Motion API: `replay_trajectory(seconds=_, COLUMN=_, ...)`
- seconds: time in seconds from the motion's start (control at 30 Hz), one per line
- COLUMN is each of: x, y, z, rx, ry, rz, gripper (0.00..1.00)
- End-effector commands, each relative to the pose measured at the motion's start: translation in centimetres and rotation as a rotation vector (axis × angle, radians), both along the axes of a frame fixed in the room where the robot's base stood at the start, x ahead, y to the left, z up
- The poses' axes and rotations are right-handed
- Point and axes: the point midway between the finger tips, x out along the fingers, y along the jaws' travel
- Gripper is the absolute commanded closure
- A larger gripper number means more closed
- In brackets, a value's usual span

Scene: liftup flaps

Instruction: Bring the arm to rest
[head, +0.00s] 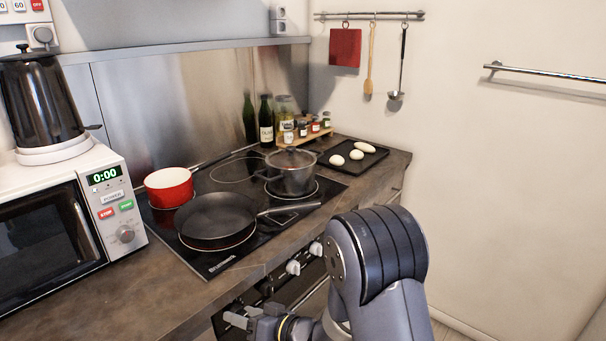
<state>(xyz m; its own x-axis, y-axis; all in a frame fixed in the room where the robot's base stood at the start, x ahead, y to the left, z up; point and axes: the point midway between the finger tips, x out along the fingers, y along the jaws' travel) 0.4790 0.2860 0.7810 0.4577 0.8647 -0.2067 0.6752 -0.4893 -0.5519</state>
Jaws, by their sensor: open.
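My arm rises in the lower middle of the head view, bent at a thick dark grey joint. My gripper (248,319) is at the bottom edge, low in front of the oven (290,288) and below the countertop level. Its grey fingers are partly visible and open, with nothing seen between them. The lower part of the gripper and arm is cut off by the frame edge. Whether the fingers touch the oven front cannot be told.
A black pan (217,217), a red saucepan (168,187) and a lidded pot (291,172) stand on the cooktop (218,262). A microwave (50,235) is at left. A tray (346,168) holds white items.

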Motion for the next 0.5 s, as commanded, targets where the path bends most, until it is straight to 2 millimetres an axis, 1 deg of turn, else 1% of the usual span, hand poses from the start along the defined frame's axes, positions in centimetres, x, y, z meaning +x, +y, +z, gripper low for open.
replay_trajectory(seconds=0.37, x=-0.05, y=-0.13, z=0.06, rx=-0.010, ry=-0.012, rz=-0.001, gripper=0.45)
replay_trajectory(seconds=0.5, x=-0.26, y=-0.74, z=0.19, rx=0.003, ry=0.005, rz=-0.003, gripper=0.45)
